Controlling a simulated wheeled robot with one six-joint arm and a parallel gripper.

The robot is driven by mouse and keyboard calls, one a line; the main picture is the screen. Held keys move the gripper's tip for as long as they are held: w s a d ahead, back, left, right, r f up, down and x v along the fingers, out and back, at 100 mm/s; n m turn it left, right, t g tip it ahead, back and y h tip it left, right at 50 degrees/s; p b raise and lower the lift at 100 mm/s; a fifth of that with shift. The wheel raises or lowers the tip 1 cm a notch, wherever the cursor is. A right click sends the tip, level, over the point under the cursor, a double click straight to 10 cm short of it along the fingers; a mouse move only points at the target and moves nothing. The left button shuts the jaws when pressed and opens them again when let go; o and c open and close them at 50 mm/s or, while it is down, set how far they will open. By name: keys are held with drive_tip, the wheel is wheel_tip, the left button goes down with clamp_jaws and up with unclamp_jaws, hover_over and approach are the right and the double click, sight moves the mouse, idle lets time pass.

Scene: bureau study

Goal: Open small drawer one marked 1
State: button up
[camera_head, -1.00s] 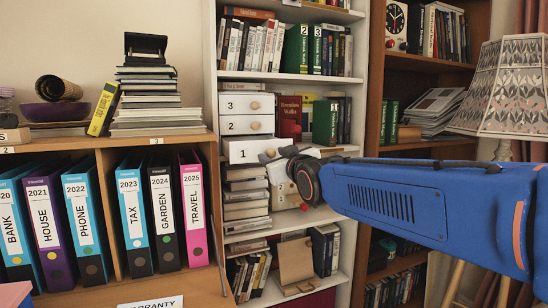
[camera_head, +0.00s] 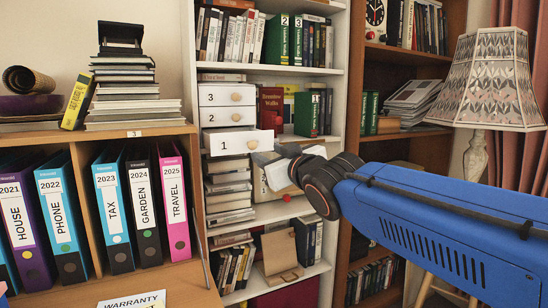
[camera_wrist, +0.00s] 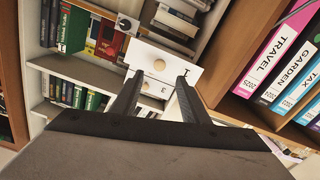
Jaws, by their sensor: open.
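The small drawer marked 1 (camera_head: 225,144) is the lowest of three white drawers on the white shelf. It sticks out further than the two above, with a strip of its open top showing. Its round wooden knob (camera_head: 252,144) faces me. My gripper (camera_head: 268,158) is just right of and slightly below the knob. In the wrist view the drawer front (camera_wrist: 172,72) and its knob (camera_wrist: 159,64) appear just beyond and between the fingertips of my gripper (camera_wrist: 160,78). The fingers are apart and empty; the knob looks clear of them.
Drawers 2 (camera_head: 214,116) and 3 (camera_head: 214,95) above look closed. Stacked books (camera_head: 230,187) lie below. Ring binders (camera_head: 112,205) stand on the wooden unit at left. A patterned lamp (camera_head: 495,85) stands at right.

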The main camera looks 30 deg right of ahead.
drive_tip(key=shift+s, duration=1.1)
drive_tip(key=shift+f, duration=0.15)
wheel_tip(320, 180, down, 11)
drive_tip(key=s+d+m+g+h, duration=0.2)
drive_tip(key=s+d+g, duration=0.1)
drive_tip(key=g, duration=0.1)
drive_tip(key=s+a+f+g+y, duration=0.1)
drive_tip(key=s+f+g, duration=0.3)
drive_tip(key=s+f, duration=0.4)
drive_tip(key=s+a+f+m+g+y, duration=0.1)
drive_tip(key=s+f+g, duration=0.4)
drive_tip(key=f, duration=0.9)
drive_tip(key=s+a, duration=0.1)
drive_tip(key=s, duration=0.2)
drive_tip(key=shift+s+a+f, duration=0.25)
drive_tip(key=shift+s+a, duration=0.05)
